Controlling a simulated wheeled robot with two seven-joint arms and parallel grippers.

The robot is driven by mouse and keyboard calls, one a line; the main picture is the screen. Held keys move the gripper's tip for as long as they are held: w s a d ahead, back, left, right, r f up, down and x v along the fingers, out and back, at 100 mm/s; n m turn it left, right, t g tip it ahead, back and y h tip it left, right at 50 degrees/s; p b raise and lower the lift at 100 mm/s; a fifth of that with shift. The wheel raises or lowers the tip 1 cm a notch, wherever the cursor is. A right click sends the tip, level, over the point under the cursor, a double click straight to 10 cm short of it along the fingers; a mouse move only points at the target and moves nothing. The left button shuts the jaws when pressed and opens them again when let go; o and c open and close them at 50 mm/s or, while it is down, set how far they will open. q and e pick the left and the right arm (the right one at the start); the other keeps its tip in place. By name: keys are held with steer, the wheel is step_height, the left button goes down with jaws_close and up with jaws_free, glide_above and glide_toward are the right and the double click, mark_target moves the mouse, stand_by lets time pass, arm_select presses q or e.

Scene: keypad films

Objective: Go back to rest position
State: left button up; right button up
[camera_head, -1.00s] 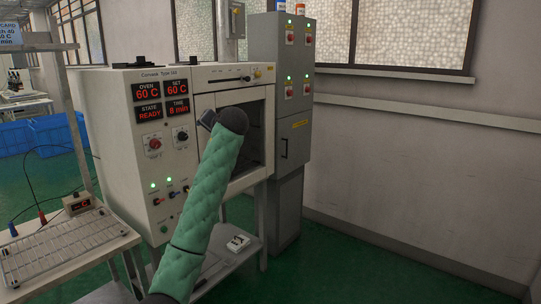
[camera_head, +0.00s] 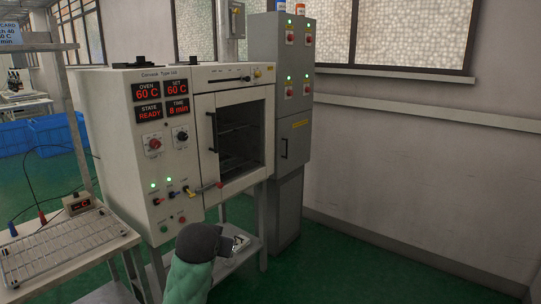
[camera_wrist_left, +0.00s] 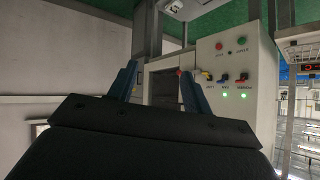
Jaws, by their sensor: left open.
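My left arm in its green quilted sleeve comes in at the bottom of the head view. Its dark wrist and left gripper (camera_head: 230,244) are low in front of the oven's stand, apart from the oven (camera_head: 183,100). In the left wrist view, which looks upside down, the two blue fingers of the left gripper (camera_wrist_left: 158,75) stand wide apart with nothing between them. The oven's front and its control panel (camera_wrist_left: 228,70) show beyond them. My right gripper is in neither view.
A grey cabinet (camera_head: 277,120) with lit green lamps stands right of the oven. A bench with a wire rack (camera_head: 65,248) and a small red-display meter (camera_head: 77,204) is at the left. A pale item lies on the stand's lower shelf, partly behind my gripper. Floor at right is clear.

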arm_select(q)
steer(key=s+f+g, duration=0.3)
steer(key=s+f, duration=0.8)
steer(key=s, duration=0.3)
steer(key=s+f+g, duration=0.2)
steer(key=s+f, duration=0.9)
steer(key=s, duration=0.3)
steer(key=s+a+f+g+h, duration=0.1)
steer(key=s+f+g, duration=0.2)
steer(key=s+f, duration=0.8)
steer(key=s, duration=0.3)
steer(key=shift+g, duration=0.3)
